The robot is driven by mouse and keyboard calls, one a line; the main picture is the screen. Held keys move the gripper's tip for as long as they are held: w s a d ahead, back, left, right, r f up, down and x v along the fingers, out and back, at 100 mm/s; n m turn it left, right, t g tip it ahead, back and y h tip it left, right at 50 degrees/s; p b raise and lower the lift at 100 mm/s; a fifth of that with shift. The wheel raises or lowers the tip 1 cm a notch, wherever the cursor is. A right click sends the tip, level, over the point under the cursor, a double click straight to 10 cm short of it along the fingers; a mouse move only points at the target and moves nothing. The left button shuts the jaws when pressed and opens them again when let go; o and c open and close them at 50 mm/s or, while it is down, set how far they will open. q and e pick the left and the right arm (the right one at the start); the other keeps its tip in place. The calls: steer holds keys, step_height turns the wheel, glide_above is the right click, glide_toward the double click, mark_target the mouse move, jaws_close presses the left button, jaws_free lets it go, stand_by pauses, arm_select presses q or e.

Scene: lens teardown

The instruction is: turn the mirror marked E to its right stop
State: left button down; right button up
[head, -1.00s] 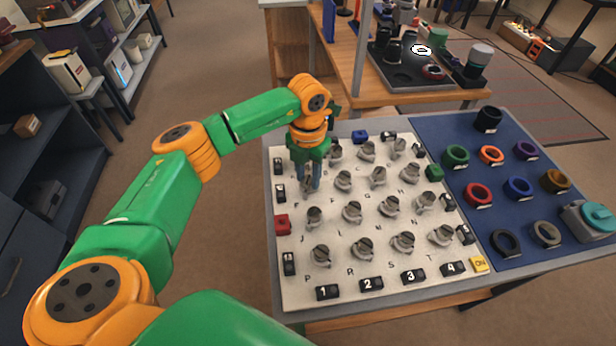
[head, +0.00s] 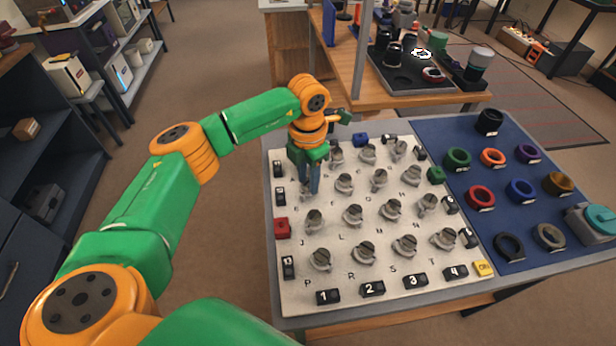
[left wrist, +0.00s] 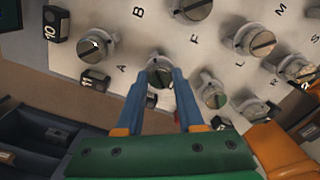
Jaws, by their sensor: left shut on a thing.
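My left gripper (head: 311,186) points down at the left side of the white board (head: 335,275). In the left wrist view its two blue fingers (left wrist: 160,84) close on the sides of a round grey mirror knob (left wrist: 159,66). This knob stands in the second row, at the left end, the place of mirror E. Its letter is hidden by the fingers. The dark slot on its face is partly visible, but I cannot tell whether it is at a stop. The letter A (left wrist: 122,68) and the neighbouring knob A (left wrist: 95,43) show to its left. My right gripper is not in view.
Several similar grey knobs stand close around, such as one (head: 344,183) to the right and one (head: 314,221) nearer. Black numbered blocks (head: 328,297) and a red block (head: 282,228) line the edges. A blue mat (head: 500,215) with coloured rings lies right.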

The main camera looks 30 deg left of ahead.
mark_target(308, 182)
arm_select(q)
steer(key=c, duration=0.5)
jaws_free()
step_height(308, 182, up, 7)
steer(key=shift+r+b, duration=0.1)
steer(key=shift+b, duration=0.4)
